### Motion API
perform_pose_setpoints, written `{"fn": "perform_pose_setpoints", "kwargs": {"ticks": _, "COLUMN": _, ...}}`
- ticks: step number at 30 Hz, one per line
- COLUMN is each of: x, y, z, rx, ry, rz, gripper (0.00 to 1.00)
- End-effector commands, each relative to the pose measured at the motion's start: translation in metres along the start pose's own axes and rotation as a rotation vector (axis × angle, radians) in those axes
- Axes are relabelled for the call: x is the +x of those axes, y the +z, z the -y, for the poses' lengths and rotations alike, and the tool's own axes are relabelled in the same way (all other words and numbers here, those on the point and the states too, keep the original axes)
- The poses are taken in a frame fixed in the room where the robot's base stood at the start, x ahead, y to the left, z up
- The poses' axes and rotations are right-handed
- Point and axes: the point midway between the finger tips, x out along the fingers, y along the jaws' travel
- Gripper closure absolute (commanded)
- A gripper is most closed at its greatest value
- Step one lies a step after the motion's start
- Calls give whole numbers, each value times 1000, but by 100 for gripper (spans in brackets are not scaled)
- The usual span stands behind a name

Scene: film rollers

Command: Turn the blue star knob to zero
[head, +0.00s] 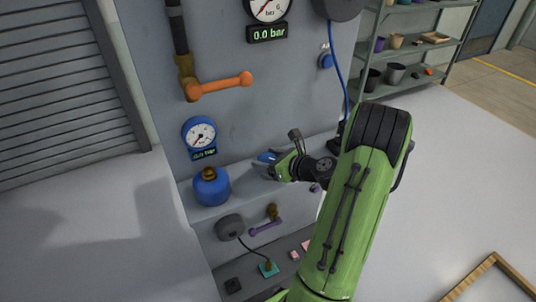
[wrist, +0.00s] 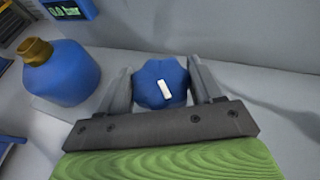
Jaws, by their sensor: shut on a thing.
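The blue star knob (wrist: 158,84) sits between my gripper's two grey fingers in the wrist view. My gripper (wrist: 160,88) is shut on the knob, with one finger at each side. In the head view my gripper (head: 268,165) reaches the panel from the right, and only a small blue part of the knob (head: 267,157) shows there. I cannot see a scale or zero mark around the knob.
A blue bottle-like vessel (head: 211,187) with a brass top stands left of my gripper. A blue gauge (head: 199,134) is above it. An orange lever (head: 220,86) and a display (head: 267,33) reading 0.0 bar are higher up. A purple lever (head: 265,228) is below.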

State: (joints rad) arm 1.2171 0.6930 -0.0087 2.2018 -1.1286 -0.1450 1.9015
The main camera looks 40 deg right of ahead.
Motion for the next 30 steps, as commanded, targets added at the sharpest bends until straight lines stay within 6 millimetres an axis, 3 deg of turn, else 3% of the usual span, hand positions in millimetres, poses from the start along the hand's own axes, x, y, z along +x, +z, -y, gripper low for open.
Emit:
{"fn": "perform_pose_setpoints", "kwargs": {"ticks": 18, "x": -1, "y": 4, "z": 3, "rx": -216, "ry": 530, "rz": 0, "gripper": 65}}
{"fn": "perform_pose_setpoints", "kwargs": {"ticks": 30, "x": 0, "y": 2, "z": 4, "rx": -314, "ry": 762, "rz": 3, "gripper": 65}}
